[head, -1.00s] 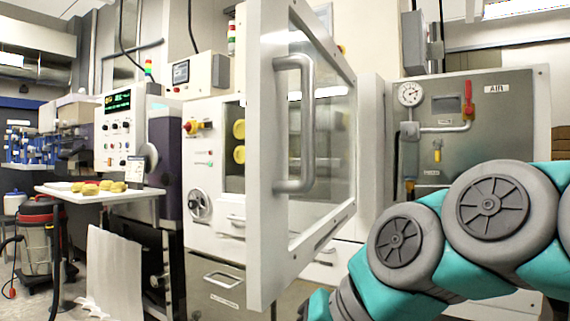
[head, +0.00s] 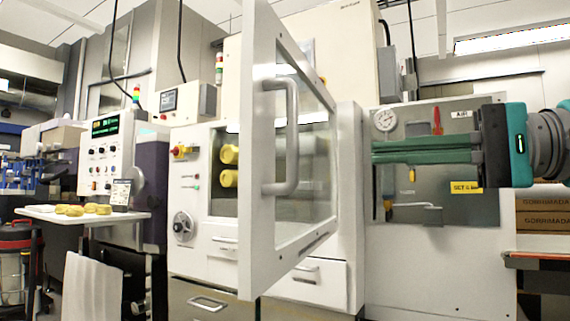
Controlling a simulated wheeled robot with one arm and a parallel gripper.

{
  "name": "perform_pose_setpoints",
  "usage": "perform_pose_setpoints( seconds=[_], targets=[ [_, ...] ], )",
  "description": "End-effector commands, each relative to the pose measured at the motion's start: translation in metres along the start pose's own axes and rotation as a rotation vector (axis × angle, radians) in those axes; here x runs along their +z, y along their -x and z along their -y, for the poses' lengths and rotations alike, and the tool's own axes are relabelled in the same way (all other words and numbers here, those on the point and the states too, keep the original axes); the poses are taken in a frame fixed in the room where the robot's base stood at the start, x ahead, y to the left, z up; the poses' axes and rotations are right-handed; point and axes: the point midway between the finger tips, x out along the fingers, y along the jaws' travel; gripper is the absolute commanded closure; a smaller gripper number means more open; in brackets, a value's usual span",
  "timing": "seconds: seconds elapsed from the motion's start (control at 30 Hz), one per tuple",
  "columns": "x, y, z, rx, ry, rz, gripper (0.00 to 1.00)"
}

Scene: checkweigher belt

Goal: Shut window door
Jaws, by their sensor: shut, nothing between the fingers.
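The window door (head: 256,200) has a white frame, a clear pane and a grey bar handle (head: 291,135). It stands open, swung out toward me from the white machine (head: 200,230), whose opening with yellow knobs (head: 229,166) shows to its left. The door's far edge is at the right, by the machine body. My gripper (head: 374,151) is right of the door, with its green fingers pointing left, shut and empty. Its tips appear apart from the door's right edge; the exact depth gap is hard to tell.
A grey panel with a gauge (head: 385,120) and a red-handled valve (head: 437,122) stands behind my gripper. Cardboard boxes (head: 545,210) are at the far right. The floor ahead is mostly hidden.

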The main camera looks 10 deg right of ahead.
Motion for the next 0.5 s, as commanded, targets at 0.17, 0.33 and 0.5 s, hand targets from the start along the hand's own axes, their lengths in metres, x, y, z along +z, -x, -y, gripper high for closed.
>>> perform_pose_setpoints(
  seconds=[0.17, 0.33, 0.5],
  targets=[
    [-0.001, -0.004, 0.002, -0.014, -0.010, 0.003, 1.00],
    [-0.002, -0.031, 0.003, -0.014, -0.009, 0.003, 1.00],
    [-0.002, -0.067, 0.002, -0.011, -0.009, 0.003, 1.00]
  ],
)
